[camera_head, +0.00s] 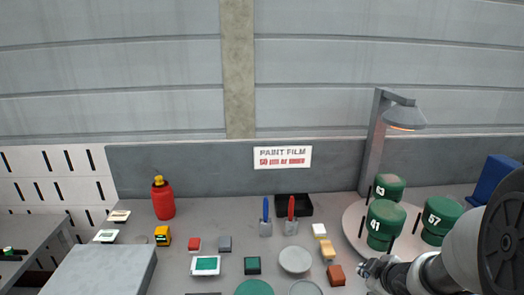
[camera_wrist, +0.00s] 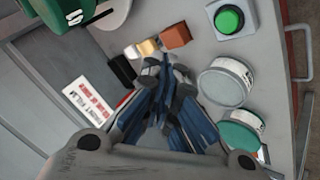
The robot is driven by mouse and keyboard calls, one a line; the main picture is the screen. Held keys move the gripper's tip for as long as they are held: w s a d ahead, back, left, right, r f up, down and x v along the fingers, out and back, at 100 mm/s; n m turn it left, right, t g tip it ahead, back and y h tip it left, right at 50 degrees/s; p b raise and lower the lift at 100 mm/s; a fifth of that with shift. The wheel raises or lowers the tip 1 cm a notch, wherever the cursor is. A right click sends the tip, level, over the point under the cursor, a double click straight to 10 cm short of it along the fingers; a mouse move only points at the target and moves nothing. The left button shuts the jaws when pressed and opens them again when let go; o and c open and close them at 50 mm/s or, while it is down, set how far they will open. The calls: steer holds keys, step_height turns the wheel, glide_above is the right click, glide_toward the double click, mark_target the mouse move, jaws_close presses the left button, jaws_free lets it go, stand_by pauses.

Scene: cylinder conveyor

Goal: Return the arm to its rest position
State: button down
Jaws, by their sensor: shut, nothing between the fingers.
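My gripper (camera_wrist: 165,80) shows in the wrist view with its blue-and-grey fingers together and nothing between them. It is above the bench, close to the small blocks and the black tray in that picture. In the head view my arm (camera_head: 440,270) comes in at the lower right, in front of the round turntable (camera_head: 352,222). The gripper's fingertips are not clear in the head view.
Green numbered cylinders (camera_head: 385,222) stand on the turntable under a lamp (camera_head: 405,118). Small blocks, a grey round container (camera_head: 295,260), scrapers and a black tray (camera_head: 294,206) lie on the bench. A red bottle (camera_head: 163,200) stands at the left. A green button (camera_wrist: 229,19) shows in the wrist view.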

steer(key=s+a+r+m+g+h, duration=0.2)
steer(key=s+a+r+m, duration=0.3)
steer(key=s+r, duration=0.55)
steer(key=s+a+r+m+g+y, duration=0.1)
steer(key=s+a+m, duration=0.1)
steer(key=s+a, duration=0.3)
steer(key=s+a+r+m+g+y, duration=0.1)
steer(key=s+a+m, duration=0.1)
steer(key=s+a, duration=0.3)
steer(key=s, duration=0.4)
steer(key=shift+s+a+y, duration=0.15)
steer(key=shift+s+y, duration=0.15)
steer(key=shift+y, duration=0.1)
steer(key=shift+r, duration=0.1)
